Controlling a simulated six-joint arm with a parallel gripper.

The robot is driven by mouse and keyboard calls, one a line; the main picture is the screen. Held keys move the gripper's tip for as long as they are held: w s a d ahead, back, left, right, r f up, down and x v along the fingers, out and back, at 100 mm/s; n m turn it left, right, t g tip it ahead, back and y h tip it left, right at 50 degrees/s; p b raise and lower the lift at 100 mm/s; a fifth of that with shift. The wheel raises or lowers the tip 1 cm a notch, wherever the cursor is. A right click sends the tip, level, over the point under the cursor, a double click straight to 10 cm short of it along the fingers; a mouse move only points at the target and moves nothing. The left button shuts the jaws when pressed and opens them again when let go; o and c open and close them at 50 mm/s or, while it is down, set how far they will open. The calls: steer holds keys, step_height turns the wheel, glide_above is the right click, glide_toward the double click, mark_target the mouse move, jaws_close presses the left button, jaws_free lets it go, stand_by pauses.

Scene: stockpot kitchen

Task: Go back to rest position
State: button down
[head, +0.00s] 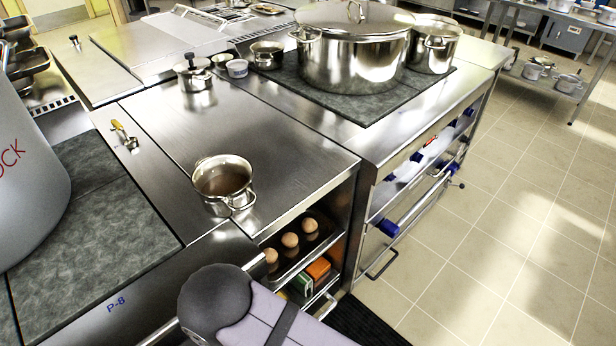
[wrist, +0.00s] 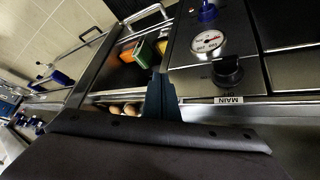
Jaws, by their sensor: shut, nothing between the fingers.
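In the wrist view my gripper (wrist: 158,76) shows as a dark, narrow, tapered shape with its fingers together and nothing between them. It is in front of the counter's side, between the open shelves and a control panel (wrist: 215,60) with a round gauge and a black knob. I cannot tell its exact distance from them. In the head view only a grey and black part of my arm shows at the bottom middle; the gripper itself is hidden there.
A small pot (head: 224,184) of brown liquid stands near the counter's front edge. Brown eggs (head: 290,240) and boxes (head: 318,269) sit on the shelves below. A large stockpot (head: 352,52) stands further back. The tiled floor (head: 500,220) at right is clear.

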steer(key=w+d+r+m+g+y+b, duration=0.1)
steer(key=w+d+r+g, duration=0.15)
steer(key=r, duration=0.35)
steer(key=w+d+r+g+y+b, duration=0.1)
steer(key=d+r+g, duration=0.1)
steer(key=d+r, duration=0.3)
steer(key=s+d+r+g+h, duration=0.1)
steer(key=s+d+r, duration=0.2)
steer(key=d, duration=0.3)
steer(key=s+d+r+m+g, duration=0.1)
steer(key=s+d+r, duration=0.15)
steer(key=d, duration=0.35)
steer(key=s+d+r+g+h, duration=0.1)
steer(key=s+d+r, duration=0.1)
steer(key=d+r, duration=0.25)
step_height(320, 180, up, 13)
steer(key=d+p, duration=0.1)
steer(key=p, duration=1.1)
steer(key=shift+s+r+p, duration=0.2)
steer(key=shift+s+p, duration=0.1)
steer(key=shift+p, duration=0.1)
step_height(320, 180, down, 53)
steer(key=b, duration=5.2)
steer(key=shift+b, duration=0.4)
